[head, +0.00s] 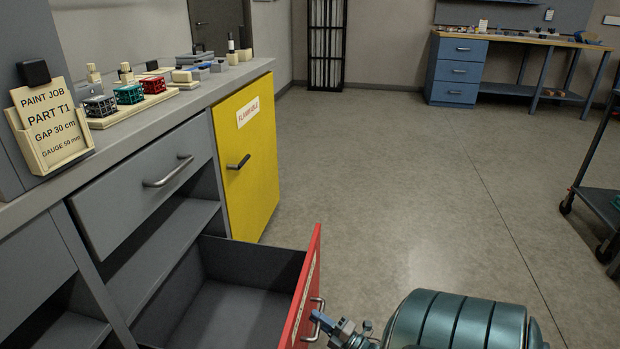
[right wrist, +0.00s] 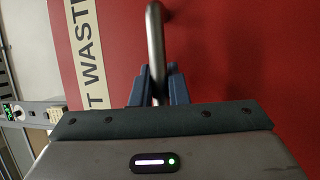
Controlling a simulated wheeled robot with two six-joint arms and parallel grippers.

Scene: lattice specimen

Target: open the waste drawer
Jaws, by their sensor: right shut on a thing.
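The waste drawer has a red front (head: 304,287) and stands pulled well out from the grey bench. Its dark inside (head: 225,310) shows in the head view and looks empty. My right gripper (head: 316,317) is at the metal handle (head: 318,303) on the outer face of the red front. In the right wrist view, my right gripper (right wrist: 160,85) is shut around the handle bar (right wrist: 155,45), and a label reading "T WASTE" (right wrist: 92,50) shows on the red face. My left gripper is not in view.
A grey drawer (head: 150,185) above is closed. A yellow flammable cabinet door (head: 248,155) is shut behind the red drawer. Small lattice blocks (head: 130,94) and a paint job card (head: 48,125) are on the bench top.

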